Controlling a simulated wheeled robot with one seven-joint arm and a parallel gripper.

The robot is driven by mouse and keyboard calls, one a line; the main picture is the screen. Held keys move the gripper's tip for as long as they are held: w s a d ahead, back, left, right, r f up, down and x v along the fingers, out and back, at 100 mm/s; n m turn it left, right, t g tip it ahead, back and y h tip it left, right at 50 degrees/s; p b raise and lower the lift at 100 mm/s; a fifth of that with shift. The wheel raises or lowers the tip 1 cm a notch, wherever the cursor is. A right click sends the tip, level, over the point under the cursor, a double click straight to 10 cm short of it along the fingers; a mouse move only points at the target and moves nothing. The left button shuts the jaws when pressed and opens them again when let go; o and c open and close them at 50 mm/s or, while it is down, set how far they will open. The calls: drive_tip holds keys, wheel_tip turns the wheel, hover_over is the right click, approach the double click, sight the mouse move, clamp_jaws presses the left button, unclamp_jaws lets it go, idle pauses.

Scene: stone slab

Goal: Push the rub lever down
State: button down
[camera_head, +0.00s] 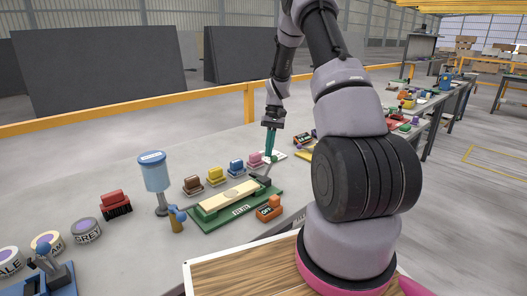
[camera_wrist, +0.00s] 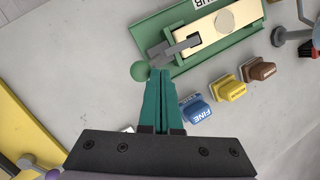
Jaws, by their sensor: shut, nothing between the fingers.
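The green base marked RUB (camera_head: 234,211) lies on the grey slab, with a cream block on it. In the wrist view the base (camera_wrist: 205,62) is at the top. Its grey lever (camera_head: 260,180) stands tilted up at the base's right end; in the wrist view the lever (camera_wrist: 176,48) ends in a green ball knob (camera_wrist: 140,71). My gripper (camera_wrist: 161,72) has its teal fingers shut and empty, with the tips just beside the knob; I cannot tell whether they touch. In the head view my gripper (camera_head: 270,156) points down above the lever's end.
Behind the base stand small blocks: brown (camera_head: 193,185), yellow (camera_head: 215,176), blue (camera_head: 235,167) and pink (camera_head: 255,160). An orange switch block (camera_head: 268,208) sits in front. A blue-topped canister (camera_head: 154,172) stands at left. A yellow-edged plate (camera_wrist: 25,135) lies at the wrist view's left.

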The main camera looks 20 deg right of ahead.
drive_tip(key=w+d+f+g+y, duration=0.1)
drive_tip(key=d+f+g+y, duration=0.1)
drive_tip(key=d+f+y, duration=0.1)
drive_tip(key=shift+w+d+f+n+y, duration=0.35)
drive_tip(key=shift+d+y, duration=0.5)
drive_tip(key=shift+y, duration=0.25)
drive_tip(key=shift+d+f, duration=0.1)
